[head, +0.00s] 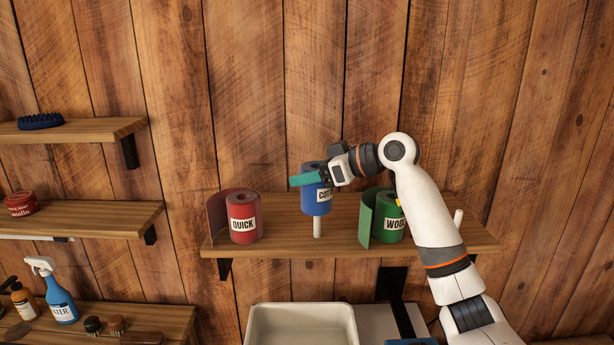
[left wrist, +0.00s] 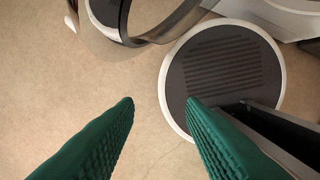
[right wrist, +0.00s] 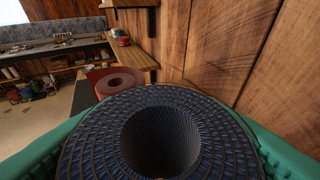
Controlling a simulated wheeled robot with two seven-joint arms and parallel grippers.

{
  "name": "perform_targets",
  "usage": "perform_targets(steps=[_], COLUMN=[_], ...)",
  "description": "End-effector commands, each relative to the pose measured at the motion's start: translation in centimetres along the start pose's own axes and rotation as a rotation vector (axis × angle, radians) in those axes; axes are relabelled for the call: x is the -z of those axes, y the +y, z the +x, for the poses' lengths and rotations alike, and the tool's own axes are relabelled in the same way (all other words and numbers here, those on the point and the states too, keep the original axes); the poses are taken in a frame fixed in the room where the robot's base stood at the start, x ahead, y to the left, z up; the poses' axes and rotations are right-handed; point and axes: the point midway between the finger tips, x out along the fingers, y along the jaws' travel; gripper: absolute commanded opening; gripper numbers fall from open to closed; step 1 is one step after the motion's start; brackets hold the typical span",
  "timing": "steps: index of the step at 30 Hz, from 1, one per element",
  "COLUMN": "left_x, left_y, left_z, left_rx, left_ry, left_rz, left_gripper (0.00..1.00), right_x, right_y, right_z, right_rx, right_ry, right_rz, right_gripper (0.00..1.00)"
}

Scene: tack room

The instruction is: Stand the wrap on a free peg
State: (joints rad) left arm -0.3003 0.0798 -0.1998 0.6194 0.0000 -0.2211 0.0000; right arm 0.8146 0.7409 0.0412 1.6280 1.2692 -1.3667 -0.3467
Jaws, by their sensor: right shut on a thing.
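The blue wrap (head: 317,201), its label partly covered, is upright in my right gripper (head: 314,178) above the shelf (head: 280,238). In the right wrist view, green fingers flank the blue roll (right wrist: 90,135), and its centre hole looks dark. A white peg (head: 318,229) shows directly below the wrap; I cannot tell whether its tip is inside. Another white peg (head: 458,216) stands bare at the shelf's right, partly behind my arm. A red wrap (head: 243,219) marked QUICK stands at the left. A green wrap (head: 388,222) stands right of the blue one. My left gripper (left wrist: 160,101) is open and empty over the floor.
A pale tub (head: 302,308) is below the shelf. Side shelves at the left hold a blue brush (head: 41,121), a red tin (head: 21,203) and a blue spray bottle (head: 59,292). The plank wall is close behind the shelf.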

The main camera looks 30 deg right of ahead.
Motion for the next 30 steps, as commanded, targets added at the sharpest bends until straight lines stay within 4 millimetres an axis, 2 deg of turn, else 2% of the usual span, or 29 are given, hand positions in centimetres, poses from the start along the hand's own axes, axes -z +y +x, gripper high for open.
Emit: perform_targets(steps=[11,18,30], left_x=[0.1,0.2,0.2], left_y=[0.0,-0.1,-0.1], left_z=[1.1,3.2,3.5], left_rx=[0.0,0.0,0.0], left_ry=[-0.001,-0.002,-0.002], left_rz=[0.0,0.0,0.001], left_gripper=[0.36,0.36,0.36], right_x=[2.5,4.9,5.3], right_y=[0.0,0.0,0.0], right_z=[1.1,2.0,2.2], right_rx=[0.0,0.001,0.001], right_ry=[0.001,0.0,0.0], right_rz=[0.002,0.001,0.001], right_gripper=[0.34,0.34,0.34])
